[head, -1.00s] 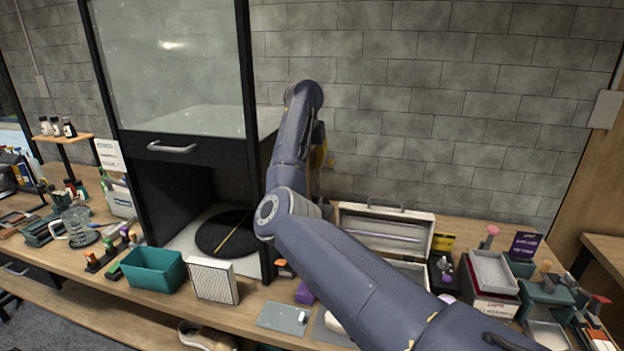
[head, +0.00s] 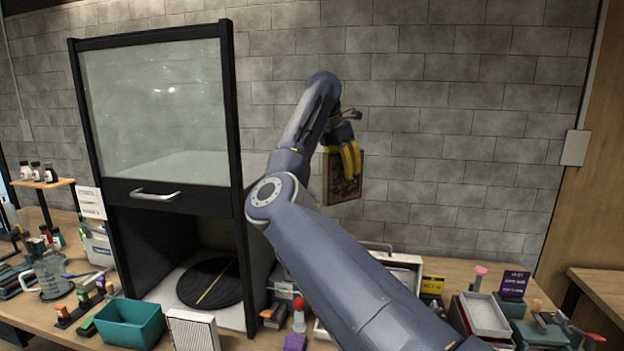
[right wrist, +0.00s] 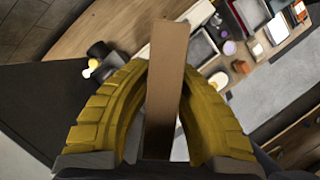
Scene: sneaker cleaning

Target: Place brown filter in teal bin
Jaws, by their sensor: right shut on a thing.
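The brown filter (head: 343,178) is a square brown-framed panel with a dark patterned face. My right gripper (head: 347,158) is shut on it and holds it up in the air in front of the brick wall, above the bench. In the right wrist view the filter (right wrist: 166,85) shows edge-on between the two yellow fingers of the right gripper (right wrist: 165,110). The teal bin (head: 130,324) stands on the bench at the lower left, with its inside looking empty. My left gripper is not in view.
A white pleated filter (head: 192,330) stands just right of the bin. Behind them is a black-framed cabinet (head: 152,195) with its glass front raised and a dark round turntable (head: 209,283) inside. My right arm covers part of the crowded right bench.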

